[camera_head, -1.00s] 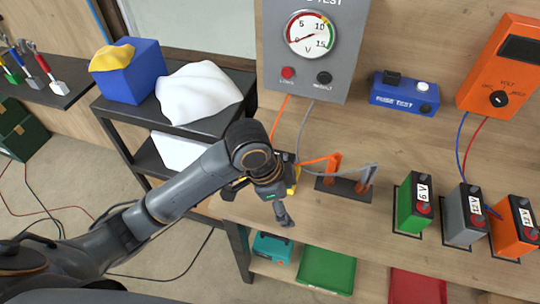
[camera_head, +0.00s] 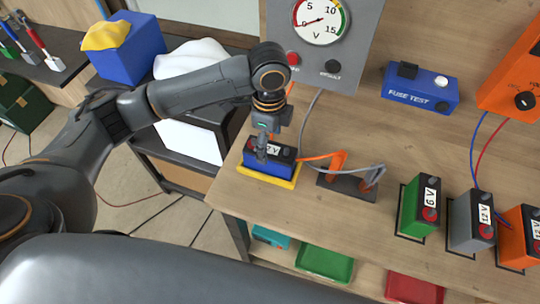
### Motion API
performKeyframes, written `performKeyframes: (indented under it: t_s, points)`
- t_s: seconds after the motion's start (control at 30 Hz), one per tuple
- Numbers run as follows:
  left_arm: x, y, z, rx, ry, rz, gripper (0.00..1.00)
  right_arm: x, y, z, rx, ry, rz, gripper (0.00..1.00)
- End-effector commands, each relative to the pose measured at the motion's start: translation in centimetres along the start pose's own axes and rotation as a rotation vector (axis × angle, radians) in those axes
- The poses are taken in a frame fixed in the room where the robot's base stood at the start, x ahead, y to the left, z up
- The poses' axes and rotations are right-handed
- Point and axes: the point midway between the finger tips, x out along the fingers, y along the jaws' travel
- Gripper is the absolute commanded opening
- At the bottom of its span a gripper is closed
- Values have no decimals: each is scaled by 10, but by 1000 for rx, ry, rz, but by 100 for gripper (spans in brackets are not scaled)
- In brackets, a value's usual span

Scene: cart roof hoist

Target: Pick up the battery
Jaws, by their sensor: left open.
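A blue battery (camera_head: 262,163) with a black top and a white 12 V label stands on a yellow tray (camera_head: 268,178) at the left end of the wooden bench. My left gripper (camera_head: 264,150) is directly over this battery, pointing down, with a finger in front of its top. It is open, and I cannot tell whether it touches the battery. A green 6 V battery (camera_head: 418,205), a grey 12 V battery (camera_head: 472,218) and an orange 12 V battery (camera_head: 518,237) stand at the right of the bench. My right gripper does not show.
Orange and grey clips (camera_head: 346,180) stand on a dark holder right of the blue battery, with cables trailing close by. The grey tester with a dial (camera_head: 320,45) rises behind. A blue fuse tester (camera_head: 420,90) sits further right. Green (camera_head: 325,262) and red trays lie on the shelf below.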

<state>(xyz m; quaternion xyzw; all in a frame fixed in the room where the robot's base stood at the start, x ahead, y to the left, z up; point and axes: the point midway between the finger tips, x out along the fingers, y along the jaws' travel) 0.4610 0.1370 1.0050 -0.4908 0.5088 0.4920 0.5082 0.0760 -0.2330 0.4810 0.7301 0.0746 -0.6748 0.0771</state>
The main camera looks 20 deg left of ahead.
Motion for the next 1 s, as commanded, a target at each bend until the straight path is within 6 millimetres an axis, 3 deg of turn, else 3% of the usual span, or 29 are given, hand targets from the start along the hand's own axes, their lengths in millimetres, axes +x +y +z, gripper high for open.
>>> performKeyframes:
  t_s: [0.27, 0.53, 0.83, 1.0]
  points:
    - [21, 0, 0, -1, -1, 0, 78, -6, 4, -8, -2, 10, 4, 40]
    - [60, 1, -2, -1, 0, -1, 78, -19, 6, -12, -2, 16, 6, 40]
    - [67, 1, -2, 1, 0, -3, 78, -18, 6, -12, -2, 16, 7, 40]
    - [67, 1, -2, 1, 0, -3, 46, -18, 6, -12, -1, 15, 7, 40]
